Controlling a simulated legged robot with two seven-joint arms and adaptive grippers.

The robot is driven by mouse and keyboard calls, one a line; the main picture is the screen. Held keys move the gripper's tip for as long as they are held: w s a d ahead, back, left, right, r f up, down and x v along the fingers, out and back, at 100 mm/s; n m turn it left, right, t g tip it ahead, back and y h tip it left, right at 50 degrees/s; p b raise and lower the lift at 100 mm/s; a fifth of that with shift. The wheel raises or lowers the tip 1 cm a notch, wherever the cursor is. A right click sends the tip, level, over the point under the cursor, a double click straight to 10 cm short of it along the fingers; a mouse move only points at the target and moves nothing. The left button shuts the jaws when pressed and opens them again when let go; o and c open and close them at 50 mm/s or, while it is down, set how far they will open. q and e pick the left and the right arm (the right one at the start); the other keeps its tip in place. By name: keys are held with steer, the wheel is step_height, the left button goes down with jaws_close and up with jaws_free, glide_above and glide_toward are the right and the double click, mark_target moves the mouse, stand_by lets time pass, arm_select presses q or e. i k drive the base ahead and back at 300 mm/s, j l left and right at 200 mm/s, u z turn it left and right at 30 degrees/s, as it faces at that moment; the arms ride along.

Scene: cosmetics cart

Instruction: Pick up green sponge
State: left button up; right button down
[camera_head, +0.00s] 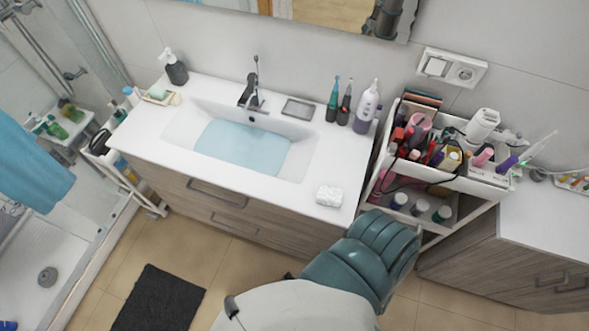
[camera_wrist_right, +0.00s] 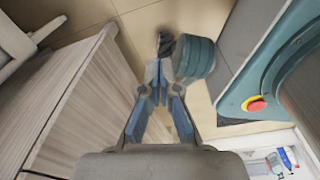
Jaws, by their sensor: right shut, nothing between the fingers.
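A small green item in a pale dish (camera_head: 158,94) lies at the back left corner of the white washbasin counter in the head view. It may be the green sponge, but it is too small to be sure. My right gripper (camera_wrist_right: 162,75) shows in the right wrist view, its blue-padded fingers meeting at the tips with nothing held. It is above the floor beside a wood-grain cabinet, and no sponge shows near it. My left gripper is not in view.
The washbasin (camera_head: 243,145) holds pale blue water. A white bumpy block (camera_head: 329,195) lies at the counter's front right. Bottles (camera_head: 366,105) stand at its back right. A crowded cosmetics cart (camera_head: 450,180) stands to the right. A dark mat (camera_head: 158,300) lies on the floor.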

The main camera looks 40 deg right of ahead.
mark_target(333, 196)
steer(key=z, duration=1.95)
